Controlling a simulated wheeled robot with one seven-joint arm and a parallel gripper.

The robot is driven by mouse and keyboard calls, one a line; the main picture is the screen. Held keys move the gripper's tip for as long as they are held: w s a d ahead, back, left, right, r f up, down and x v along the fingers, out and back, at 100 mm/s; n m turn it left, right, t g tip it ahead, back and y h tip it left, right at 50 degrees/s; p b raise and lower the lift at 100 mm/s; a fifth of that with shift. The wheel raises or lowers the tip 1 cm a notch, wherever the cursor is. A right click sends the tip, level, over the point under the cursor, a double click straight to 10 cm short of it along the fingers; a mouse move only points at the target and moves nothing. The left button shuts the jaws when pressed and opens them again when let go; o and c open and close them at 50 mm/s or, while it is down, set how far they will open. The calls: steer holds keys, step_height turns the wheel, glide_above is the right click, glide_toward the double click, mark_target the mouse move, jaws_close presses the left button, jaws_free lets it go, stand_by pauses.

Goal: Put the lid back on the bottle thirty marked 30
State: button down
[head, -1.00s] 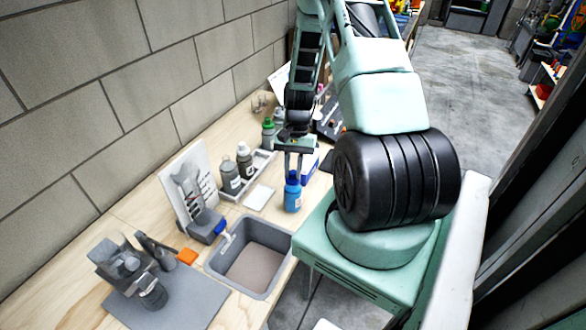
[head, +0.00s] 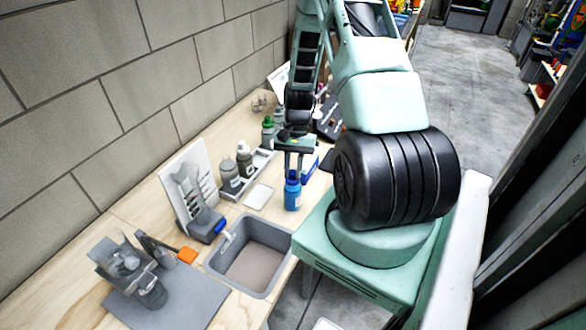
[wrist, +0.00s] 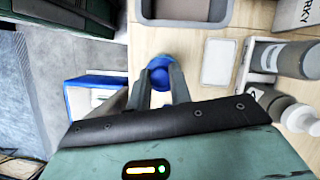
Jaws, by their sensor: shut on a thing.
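A blue bottle (head: 292,197) with a pale label stands upright on the wooden bench, near its front edge. The marking on its label is too small to read. A dark blue lid (head: 292,176) is at its top; it also shows in the wrist view (wrist: 160,76). My gripper (head: 293,170) points straight down above the bottle, its two fingers shut on the blue lid. In the wrist view, my gripper (wrist: 160,82) has one finger on each side of the lid. I cannot tell whether the lid is fully seated on the bottle.
A grey sink basin (head: 252,258) lies left of the bottle. A white pad (head: 259,196) lies beside it. A blue and white box (wrist: 92,92) is close to my gripper.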

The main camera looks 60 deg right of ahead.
stand_by(0.4)
steer(key=c, duration=0.7)
jaws_free()
steer(key=shift+r, duration=0.1)
steer(key=shift+r+p, duration=2.7)
steer(key=shift+r, duration=0.7)
jaws_close()
steer(key=shift+f, duration=0.4)
